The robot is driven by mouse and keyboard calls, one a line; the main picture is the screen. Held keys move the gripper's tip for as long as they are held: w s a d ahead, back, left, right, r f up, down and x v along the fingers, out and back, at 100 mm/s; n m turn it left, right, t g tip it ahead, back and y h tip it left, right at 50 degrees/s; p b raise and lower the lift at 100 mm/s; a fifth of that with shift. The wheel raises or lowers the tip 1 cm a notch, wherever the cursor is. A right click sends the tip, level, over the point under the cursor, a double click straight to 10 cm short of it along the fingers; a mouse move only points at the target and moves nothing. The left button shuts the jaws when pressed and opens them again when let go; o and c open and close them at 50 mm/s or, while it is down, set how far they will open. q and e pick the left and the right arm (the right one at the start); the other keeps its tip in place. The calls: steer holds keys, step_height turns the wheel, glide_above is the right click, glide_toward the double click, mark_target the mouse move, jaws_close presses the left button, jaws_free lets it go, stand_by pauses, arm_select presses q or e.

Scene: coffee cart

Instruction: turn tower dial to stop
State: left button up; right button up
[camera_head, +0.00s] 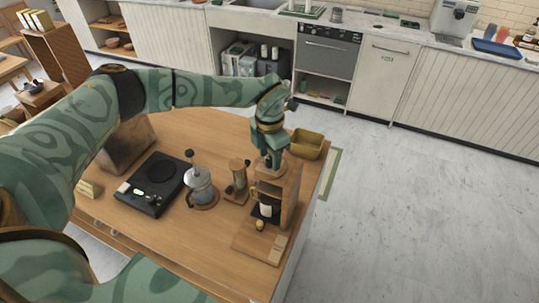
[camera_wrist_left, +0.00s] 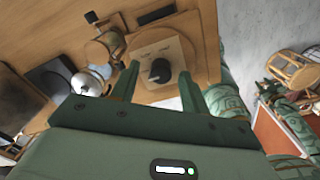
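The wooden tower (camera_head: 290,192) stands at the right end of the wooden cart top, with a cup in its open bay. In the left wrist view, the tower dial (camera_wrist_left: 159,69) is a dark round knob with a lighter pointer, on a pale square plate with small markings. My left gripper (camera_head: 269,158) points down over the tower's top and partly hides it in the head view. In the left wrist view its fingers (camera_wrist_left: 159,76) are spread, one on each side of the dial, with visible gaps. Contact cannot be told. My right gripper is not in view.
A black hot plate (camera_head: 153,183), a glass-and-metal pot (camera_head: 200,187) and a wooden grinder-like stand (camera_head: 238,181) are left of the tower. A yellow-brown bin (camera_head: 307,144) sits just behind it. Open floor lies right of the cart.

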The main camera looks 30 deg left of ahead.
mark_target(269, 159)
arm_select(q)
step_height(269, 159, up, 16)
steer(key=b, duration=0.1)
steer(key=shift+r+b, duration=0.15)
steer(key=shift+b, duration=0.2)
steer(key=shift+s, duration=0.1)
stand_by(0.5)
